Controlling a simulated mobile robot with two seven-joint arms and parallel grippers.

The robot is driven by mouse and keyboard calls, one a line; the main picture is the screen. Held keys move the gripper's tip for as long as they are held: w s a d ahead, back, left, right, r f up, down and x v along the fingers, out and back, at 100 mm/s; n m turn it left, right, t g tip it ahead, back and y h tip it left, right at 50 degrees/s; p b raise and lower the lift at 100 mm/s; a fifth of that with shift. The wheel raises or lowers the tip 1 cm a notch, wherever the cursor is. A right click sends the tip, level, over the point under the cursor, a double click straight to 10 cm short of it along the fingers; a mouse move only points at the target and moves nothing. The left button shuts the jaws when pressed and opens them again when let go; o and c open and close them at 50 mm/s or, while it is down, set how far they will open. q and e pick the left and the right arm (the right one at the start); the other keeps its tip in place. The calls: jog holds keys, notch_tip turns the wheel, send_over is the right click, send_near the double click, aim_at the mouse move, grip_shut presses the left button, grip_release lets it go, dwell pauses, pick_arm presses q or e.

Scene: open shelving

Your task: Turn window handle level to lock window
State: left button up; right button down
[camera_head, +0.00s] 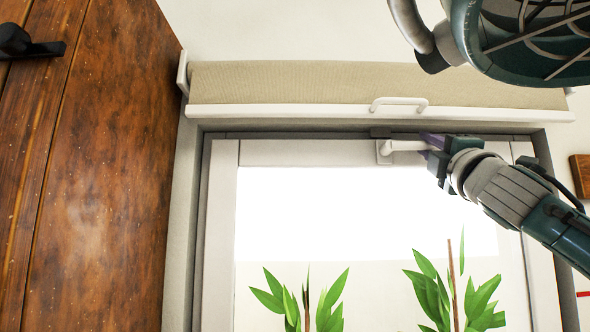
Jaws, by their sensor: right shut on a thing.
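The window (222,215) has a pale frame and a bright pane. Its white handle (402,146) sits on the frame's top rail, with its mount (383,152) at the left and its lever pointing right, about level in the picture. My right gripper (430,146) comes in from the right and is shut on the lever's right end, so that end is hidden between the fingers. My left gripper is not in view.
Above the window is a rolled beige blind (290,82) with a white bar and pull (398,102). A wooden door (110,190) with a black handle (25,42) stands at the left. Leafy plants (300,300) show at the bottom. A teal part of mine fills the top right.

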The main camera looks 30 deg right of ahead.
jog(key=c, duration=0.8)
grip_release()
